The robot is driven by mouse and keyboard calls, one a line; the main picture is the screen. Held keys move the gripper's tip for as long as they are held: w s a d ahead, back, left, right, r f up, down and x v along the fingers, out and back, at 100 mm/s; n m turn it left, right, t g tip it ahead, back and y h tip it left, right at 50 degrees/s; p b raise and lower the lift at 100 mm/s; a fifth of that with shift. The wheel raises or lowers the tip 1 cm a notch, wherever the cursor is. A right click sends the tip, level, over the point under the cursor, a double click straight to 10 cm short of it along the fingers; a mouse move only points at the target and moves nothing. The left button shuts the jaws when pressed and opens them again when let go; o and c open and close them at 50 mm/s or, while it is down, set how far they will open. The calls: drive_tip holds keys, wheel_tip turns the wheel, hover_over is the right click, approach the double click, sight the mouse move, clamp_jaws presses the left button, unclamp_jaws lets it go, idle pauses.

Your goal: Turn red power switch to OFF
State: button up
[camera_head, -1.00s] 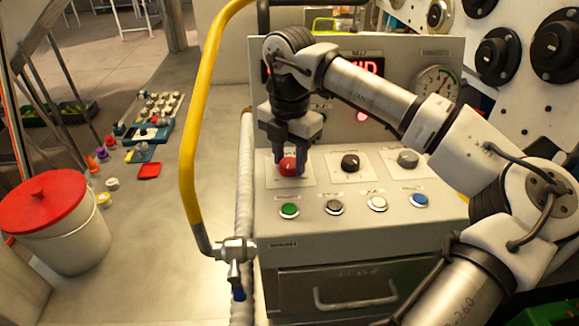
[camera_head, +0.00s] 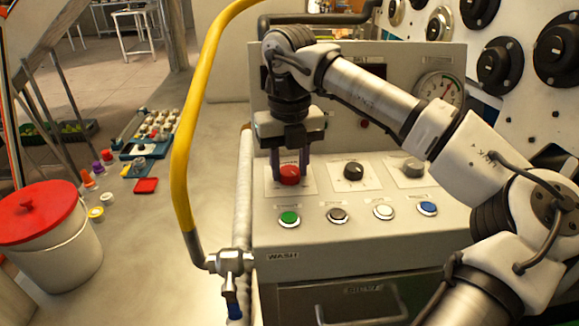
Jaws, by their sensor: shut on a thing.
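The red power switch (camera_head: 290,175) is a round red knob on a pale plate at the left of the panel's upper row. My gripper (camera_head: 290,165) points down over it, with a finger on each side, shut on the knob. The knob's marker and label are too small or hidden to read. The display on the upright panel behind is mostly hidden by my arm, and the part that shows is dark.
A black knob (camera_head: 354,173) and a grey knob (camera_head: 411,169) stand to the right. Green (camera_head: 289,218), grey, white and blue (camera_head: 427,208) buttons line the front. A yellow rail (camera_head: 187,130) rises left of the console. A gauge (camera_head: 440,88) is at the back right.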

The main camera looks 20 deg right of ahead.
sight(290, 170)
drive_tip(key=shift+n, duration=1.1)
drive_tip(key=o, duration=1)
drive_tip(key=shift+r, duration=0.15)
wheel_tip(290, 170, up, 14)
drive_tip(key=p, duration=0.9)
drive_tip(key=shift+f, duration=0.2)
drive_tip(key=shift+f, duration=0.1)
